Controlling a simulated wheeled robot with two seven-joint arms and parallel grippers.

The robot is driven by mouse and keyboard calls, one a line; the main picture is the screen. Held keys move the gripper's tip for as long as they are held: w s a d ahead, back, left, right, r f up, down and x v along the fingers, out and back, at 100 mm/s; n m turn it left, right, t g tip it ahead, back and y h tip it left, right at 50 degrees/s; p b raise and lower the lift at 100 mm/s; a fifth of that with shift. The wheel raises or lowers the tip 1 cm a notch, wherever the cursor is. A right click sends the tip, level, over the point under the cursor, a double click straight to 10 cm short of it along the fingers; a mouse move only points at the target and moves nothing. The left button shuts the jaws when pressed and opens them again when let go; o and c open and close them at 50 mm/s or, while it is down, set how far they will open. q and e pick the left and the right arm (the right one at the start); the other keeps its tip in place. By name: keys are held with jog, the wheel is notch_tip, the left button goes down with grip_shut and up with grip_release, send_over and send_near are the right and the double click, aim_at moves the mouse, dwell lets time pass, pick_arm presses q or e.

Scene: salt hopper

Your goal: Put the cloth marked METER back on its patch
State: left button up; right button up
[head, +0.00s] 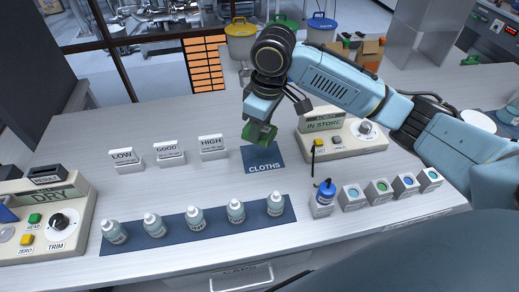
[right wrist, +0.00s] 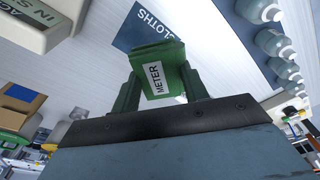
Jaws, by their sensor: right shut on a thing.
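The green cloth marked METER (right wrist: 157,78) is between the fingers of my right gripper (right wrist: 158,95), its white label facing the wrist camera. In the head view the green cloth (head: 257,134) hangs below my right gripper (head: 261,122), over the back edge of the blue CLOTHS patch (head: 263,158). The patch also shows in the right wrist view (right wrist: 139,30), just beyond the cloth. The cloth appears above the patch; the exact gap cannot be told. The front of the patch is bare. My left gripper is not in view.
The HIGH sign (head: 212,149) stands left of the patch. The IN STORE meter (head: 341,137) stands close on its right. A blue mat (head: 178,231) with several bottles lies in front.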

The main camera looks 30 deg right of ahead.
jog(key=shift+w+d+n, duration=0.15)
jog(key=shift+w+n, duration=0.35)
jog(key=shift+n, duration=0.5)
jog(key=n, duration=0.2)
jog(key=w+n+p, duration=0.1)
jog(key=shift+w+d+f+n+g+y, duration=0.1)
jog(key=shift+d+f+n+g+y, duration=0.05)
jog(key=shift+d+n+g+y, duration=0.2)
jog(key=n, duration=0.6)
send_near(261, 154)
jog(key=shift+g, duration=0.35)
jog(key=f, duration=0.6)
jog(key=shift+w+a+p, duration=0.25)
jog(key=shift+a+p, duration=0.15)
jog(key=shift+f, duration=0.15)
jog(key=o, duration=1)
jog(key=shift+c, duration=0.2)
